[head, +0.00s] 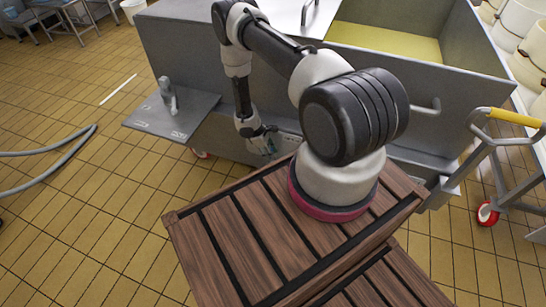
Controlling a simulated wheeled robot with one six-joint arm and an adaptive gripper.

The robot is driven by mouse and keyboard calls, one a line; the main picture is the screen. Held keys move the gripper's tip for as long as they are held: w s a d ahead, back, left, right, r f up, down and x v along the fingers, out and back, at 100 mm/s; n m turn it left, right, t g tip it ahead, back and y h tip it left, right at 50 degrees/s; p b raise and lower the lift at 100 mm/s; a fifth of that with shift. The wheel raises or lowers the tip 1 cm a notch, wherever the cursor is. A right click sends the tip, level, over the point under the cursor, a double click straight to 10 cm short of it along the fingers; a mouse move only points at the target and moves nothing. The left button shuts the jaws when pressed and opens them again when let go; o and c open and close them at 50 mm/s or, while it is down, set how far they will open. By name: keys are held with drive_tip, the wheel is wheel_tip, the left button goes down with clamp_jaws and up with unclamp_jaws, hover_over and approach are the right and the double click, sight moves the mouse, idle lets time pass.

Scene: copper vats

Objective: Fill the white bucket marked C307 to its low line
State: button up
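A white bucket (132,8) is partly in view on the floor at the top left, cut off by the picture's edge; I cannot read any marking or level line on it. A small grey tap-like fitting (168,95) stands upright on a metal shelf (200,110) at the left end of the large grey vat (250,85). My gripper (268,146) points down in front of the vat's side wall, right of the shelf. It is small and dark here, and I cannot tell whether its fingers are open or shut.
The vat holds something yellow (385,40). A grey hose (60,160) lies on the tiled floor at left. A trolley with a yellow handle (515,117) and red wheels stands at right, by several pale round containers (520,18). Floor left of the shelf is mostly clear.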

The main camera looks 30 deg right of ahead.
drive_tip(key=shift+x, duration=1.65)
clamp_jaws()
